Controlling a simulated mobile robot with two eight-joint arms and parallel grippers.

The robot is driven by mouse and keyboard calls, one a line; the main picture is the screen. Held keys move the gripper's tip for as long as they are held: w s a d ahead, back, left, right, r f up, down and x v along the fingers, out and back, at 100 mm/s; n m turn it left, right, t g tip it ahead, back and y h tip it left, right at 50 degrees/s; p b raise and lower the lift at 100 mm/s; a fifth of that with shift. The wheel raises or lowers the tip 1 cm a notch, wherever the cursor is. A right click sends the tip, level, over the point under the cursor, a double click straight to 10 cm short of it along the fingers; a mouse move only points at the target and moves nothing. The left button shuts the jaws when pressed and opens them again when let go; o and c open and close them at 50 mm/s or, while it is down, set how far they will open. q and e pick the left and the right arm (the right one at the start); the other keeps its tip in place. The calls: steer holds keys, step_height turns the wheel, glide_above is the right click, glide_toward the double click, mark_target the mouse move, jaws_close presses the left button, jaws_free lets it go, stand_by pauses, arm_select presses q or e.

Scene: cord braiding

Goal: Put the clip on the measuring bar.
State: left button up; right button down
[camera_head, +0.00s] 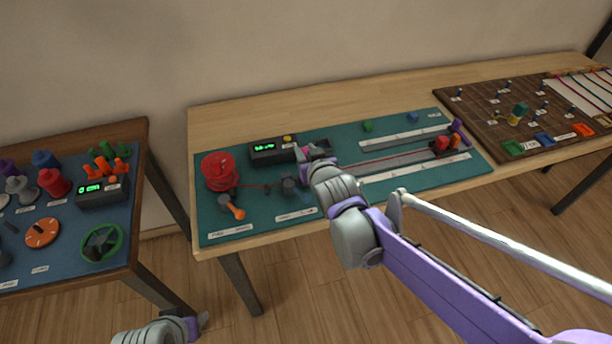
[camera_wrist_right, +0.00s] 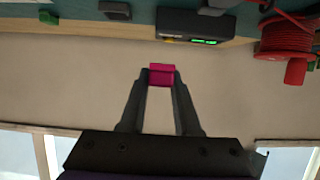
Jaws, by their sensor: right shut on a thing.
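The clip is a small magenta block (camera_wrist_right: 161,74). It sits between the fingertips of my right gripper (camera_wrist_right: 161,80), which is shut on it. In the head view my right gripper (camera_head: 308,152) is over the teal board, near the black digital readout, with a bit of magenta at its tips. The measuring bar appears to be the long grey bar (camera_head: 395,159) on the right half of the board, with a red cord along it. The clip is apart from it. Of my left arm only a grey end (camera_head: 185,328) shows at the bottom; its jaws are unclear.
A red spool (camera_head: 220,172) and an orange-handled tool (camera_head: 236,211) stand at the board's left. The black readout (camera_head: 272,151) is behind. Red and purple parts (camera_head: 443,143) sit at the bar's right end. A brown pegboard (camera_head: 490,125) lies at right.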

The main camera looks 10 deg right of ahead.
step_height(320, 180, down, 8)
steer(key=shift+r+b, duration=0.1)
steer(key=shift+b, duration=0.65)
steer(key=shift+f, duration=0.3)
steer(key=c, duration=0.6)
jaws_free()
steer(key=shift+r, duration=0.1)
